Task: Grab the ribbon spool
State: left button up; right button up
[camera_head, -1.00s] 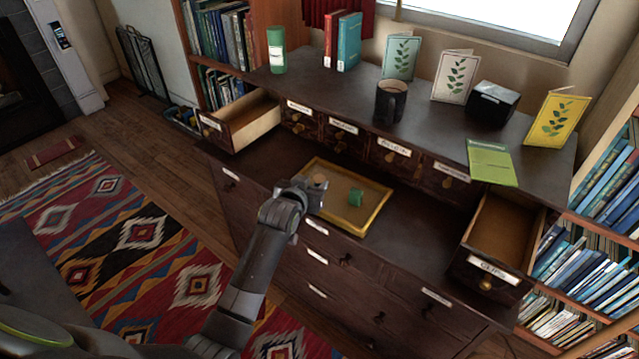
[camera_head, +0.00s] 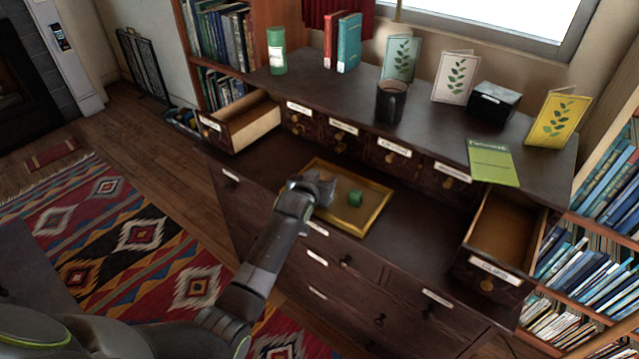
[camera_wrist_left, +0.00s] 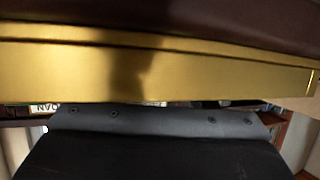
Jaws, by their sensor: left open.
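A small green spool (camera_head: 355,198), which I take for the ribbon spool, sits in the gold-rimmed tray (camera_head: 374,218) on the dark cabinet's ledge. My left gripper (camera_head: 324,187) is over the left part of the tray, to the left of the spool and apart from it. It is open with nothing seen in it; its fingers are small and unclear. In the left wrist view, the gold tray wall (camera_wrist_left: 60,70) fills the upper part and the spool does not show. My right gripper is in neither view.
Two small drawers stand open, one at the left (camera_head: 250,122) and one at the right (camera_head: 505,225). The upper shelf holds a black mug (camera_head: 390,104), cards, books and a green canister (camera_head: 277,52). The ledge right of the tray is clear.

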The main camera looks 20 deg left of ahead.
pick_arm(q)
jog(key=c, duration=1)
